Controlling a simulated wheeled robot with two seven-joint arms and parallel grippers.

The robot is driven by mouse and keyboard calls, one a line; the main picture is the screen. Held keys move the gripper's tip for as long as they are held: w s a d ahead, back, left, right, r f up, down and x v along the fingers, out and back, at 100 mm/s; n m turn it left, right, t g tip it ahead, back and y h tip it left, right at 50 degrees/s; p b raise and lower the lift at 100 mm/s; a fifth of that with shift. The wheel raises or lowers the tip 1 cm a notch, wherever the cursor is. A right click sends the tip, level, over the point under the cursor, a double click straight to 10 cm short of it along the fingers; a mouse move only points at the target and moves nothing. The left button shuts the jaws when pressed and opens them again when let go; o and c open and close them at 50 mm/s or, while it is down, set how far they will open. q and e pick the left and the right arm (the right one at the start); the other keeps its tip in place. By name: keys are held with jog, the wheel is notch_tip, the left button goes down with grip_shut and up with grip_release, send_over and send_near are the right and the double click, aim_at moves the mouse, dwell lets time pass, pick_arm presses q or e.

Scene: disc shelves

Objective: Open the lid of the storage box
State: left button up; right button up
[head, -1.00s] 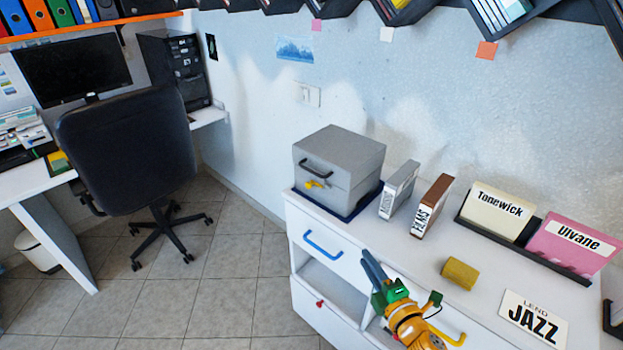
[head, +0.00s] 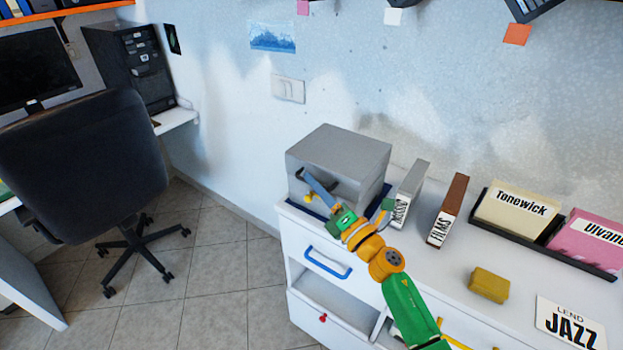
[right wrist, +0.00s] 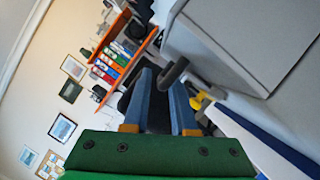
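The grey storage box (head: 345,152) stands on the left end of the white cabinet, its lid shut. It has a dark handle on its front, mostly hidden by my gripper in the head view; the handle (right wrist: 175,72) shows in the right wrist view. A yellow latch (head: 309,198) is below it, and also in the right wrist view (right wrist: 198,102). My right gripper (head: 310,178) is in front of the box. In the right wrist view its blue fingers (right wrist: 163,82) are apart, with the handle close to the tips; I cannot tell whether they touch. My left gripper is not in view.
A grey case (head: 412,192) and a brown case (head: 448,210) stand right of the box. A yellow block (head: 489,284), a JAZZ sign (head: 571,322) and a dark rack (head: 535,238) with labelled cards are further right. A chair (head: 85,165) stands on the floor at left.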

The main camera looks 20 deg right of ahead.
jog(key=shift+x, duration=0.8)
jog(key=shift+s+f, duration=0.15)
jog(key=shift+s, duration=0.05)
grip_shut()
dwell(0.6)
